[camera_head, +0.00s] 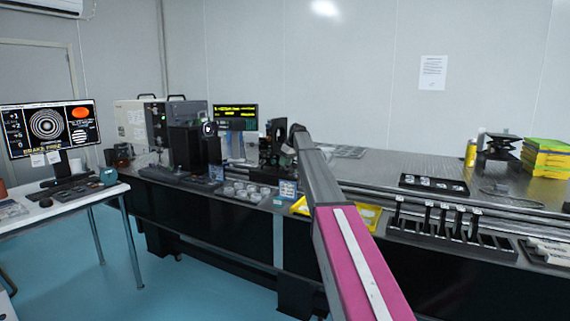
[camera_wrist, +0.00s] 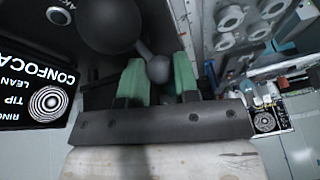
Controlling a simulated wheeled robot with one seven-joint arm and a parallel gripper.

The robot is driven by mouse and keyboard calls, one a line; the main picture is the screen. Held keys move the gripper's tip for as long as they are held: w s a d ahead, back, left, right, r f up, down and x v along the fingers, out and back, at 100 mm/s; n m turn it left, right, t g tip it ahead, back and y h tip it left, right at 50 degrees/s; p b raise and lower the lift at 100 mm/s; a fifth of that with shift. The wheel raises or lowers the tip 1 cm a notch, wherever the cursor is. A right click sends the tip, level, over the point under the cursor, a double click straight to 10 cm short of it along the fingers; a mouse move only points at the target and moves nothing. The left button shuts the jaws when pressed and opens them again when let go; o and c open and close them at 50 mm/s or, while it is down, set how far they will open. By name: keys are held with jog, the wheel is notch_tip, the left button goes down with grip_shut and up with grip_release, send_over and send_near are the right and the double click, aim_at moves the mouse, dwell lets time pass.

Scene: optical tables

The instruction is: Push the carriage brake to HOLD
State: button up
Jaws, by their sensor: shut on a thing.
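In the wrist view my gripper (camera_wrist: 158,80) has two green fingertips on either side of a small grey ball knob (camera_wrist: 158,68). The knob sits on a short stem that runs toward a larger dark ball shape (camera_wrist: 105,24). The jaws are shut on this knob, which appears to be the carriage brake lever. In the head view my arm reaches to the instruments on the optical table (camera_head: 400,169), and its far end hides the lever. The monitor (camera_head: 46,128) at the left carries a line that appears to read BRAKE FREE.
A yellow tray (camera_head: 368,215) lies near the table's front edge beside my arm. A rack of dark posts (camera_head: 440,236) and a black tray of optics (camera_head: 434,185) are to the right. In the wrist view a plate with round parts (camera_wrist: 235,40) is close by on the right.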

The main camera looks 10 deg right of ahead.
jog(key=w+g+y, duration=0.1)
jog(key=w+d+g+y, duration=0.1)
jog(key=shift+d+r+m+g, duration=0.2)
jog(key=shift+r+m+g, duration=0.1)
jog(key=shift+w+d+f+m+g+y, duration=0.1)
jog(key=shift+w+d+m+g+y, duration=0.2)
jog(key=shift+g+y, duration=0.3)
jog(key=shift+w+d+m+g+y, duration=0.1)
jog(key=shift+w+d+g+y, duration=0.1)
jog(key=shift+w+g+y, duration=0.35)
jog(key=shift+s+g, duration=0.2)
jog(key=shift+g, duration=0.05)
jog(key=o, duration=0.9)
